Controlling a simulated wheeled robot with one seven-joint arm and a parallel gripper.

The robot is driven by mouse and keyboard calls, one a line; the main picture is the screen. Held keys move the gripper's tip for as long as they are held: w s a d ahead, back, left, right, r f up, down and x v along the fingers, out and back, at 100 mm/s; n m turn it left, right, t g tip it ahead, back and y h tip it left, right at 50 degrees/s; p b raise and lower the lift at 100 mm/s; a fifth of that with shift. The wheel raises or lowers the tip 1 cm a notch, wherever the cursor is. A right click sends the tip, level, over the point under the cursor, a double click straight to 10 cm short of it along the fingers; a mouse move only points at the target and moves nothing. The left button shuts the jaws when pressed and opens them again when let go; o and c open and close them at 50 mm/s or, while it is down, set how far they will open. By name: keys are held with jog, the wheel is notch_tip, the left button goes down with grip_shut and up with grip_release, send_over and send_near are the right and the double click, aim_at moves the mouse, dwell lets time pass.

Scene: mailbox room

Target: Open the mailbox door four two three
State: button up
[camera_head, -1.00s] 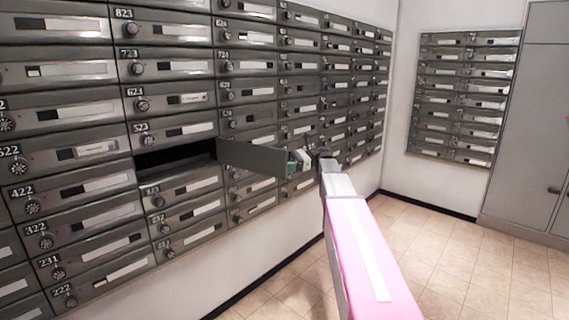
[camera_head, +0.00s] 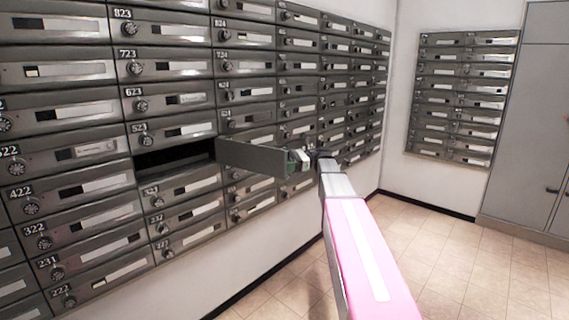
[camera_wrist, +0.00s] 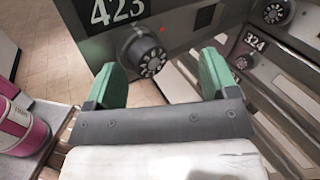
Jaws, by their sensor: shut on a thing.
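Mailbox door 423 (camera_head: 250,157) stands swung out from the wall, joined at its right side, and its dark opening (camera_head: 174,158) shows to its left in the head view. In the wrist view the 423 label (camera_wrist: 118,12) is at the top, with the door's round dial knob (camera_wrist: 146,56) below it. My gripper (camera_head: 298,161) is at the free outer end of the door. The exact contact at the fingertips is partly hidden.
Closed mailboxes, among them 523 (camera_head: 176,132) above and 323 (camera_head: 186,188) below, surround the opening. Door 324 (camera_wrist: 272,72) is close by at the right in the wrist view. A second mailbox bank (camera_head: 462,95) and grey cabinet (camera_head: 530,130) stand farther right. The tiled floor (camera_head: 440,260) is clear.

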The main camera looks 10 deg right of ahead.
jog(key=shift+w+a+f+m+t, duration=0.1)
jog(key=shift+w+a+m+t, duration=0.15)
jog(key=shift+w, duration=0.25)
jog(key=shift+w+a+f+m+t, duration=0.15)
jog(key=shift+w+t, duration=0.1)
jog(key=shift+w, duration=0.25)
jog(key=o, duration=0.8)
jog(key=shift+r, duration=0.1)
jog(key=shift+a, duration=0.1)
jog(key=d, duration=1)
jog(key=shift+w, duration=0.4)
jog(key=shift+c, duration=0.3)
jog(key=shift+s+d, duration=0.1)
jog(key=shift+d, duration=0.45)
